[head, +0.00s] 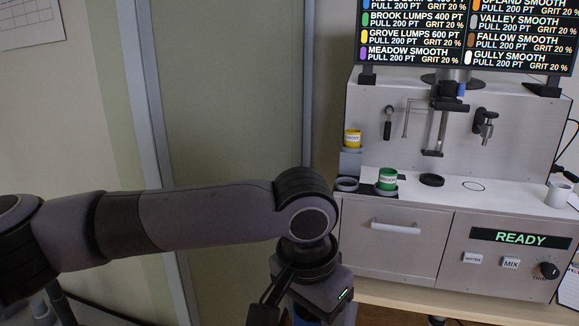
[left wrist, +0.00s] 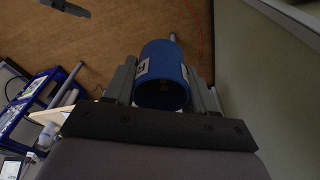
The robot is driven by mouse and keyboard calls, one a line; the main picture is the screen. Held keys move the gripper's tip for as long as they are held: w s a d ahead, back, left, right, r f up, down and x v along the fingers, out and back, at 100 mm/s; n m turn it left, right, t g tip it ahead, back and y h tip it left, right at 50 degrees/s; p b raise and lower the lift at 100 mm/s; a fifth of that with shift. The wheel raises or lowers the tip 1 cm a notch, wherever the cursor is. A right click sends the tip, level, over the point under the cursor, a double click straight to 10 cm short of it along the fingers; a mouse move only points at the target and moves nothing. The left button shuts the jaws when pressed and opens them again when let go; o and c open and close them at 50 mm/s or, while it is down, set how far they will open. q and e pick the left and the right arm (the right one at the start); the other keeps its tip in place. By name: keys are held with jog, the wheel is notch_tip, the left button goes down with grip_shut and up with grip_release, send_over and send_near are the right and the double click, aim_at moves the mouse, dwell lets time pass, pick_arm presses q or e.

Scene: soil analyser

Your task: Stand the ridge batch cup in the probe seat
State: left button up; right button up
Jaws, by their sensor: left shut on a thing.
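My left gripper (left wrist: 163,92) is shut on a blue cup (left wrist: 163,75), with a finger on each side of it in the left wrist view. The cup has a white label, too small to read, and its open round end shows. In the head view my left gripper (head: 300,308) is at the bottom, in front of and left of the analyser (head: 400,225); the cup is mostly hidden there. I cannot tell which is the probe seat.
A green cup (head: 387,178) stands in a ring on the deck, and a yellow cup (head: 352,138) on a raised holder at left. A probe stand (head: 437,130) rises behind the deck. A white cup (head: 558,194) is at far right. The panel (head: 521,238) reads READY.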

pick_arm(q)
jog(key=a+f+n, duration=0.4)
jog(key=a, duration=0.8)
jog(key=a+f+n+y, duration=0.1)
jog(key=a+f+n, duration=0.3)
jog(key=a, duration=0.8)
jog(key=shift+a+n+t, duration=0.3)
jog(key=shift+a+n, duration=0.05)
jog(key=shift+n, duration=0.05)
jog(key=shift+f, duration=0.15)
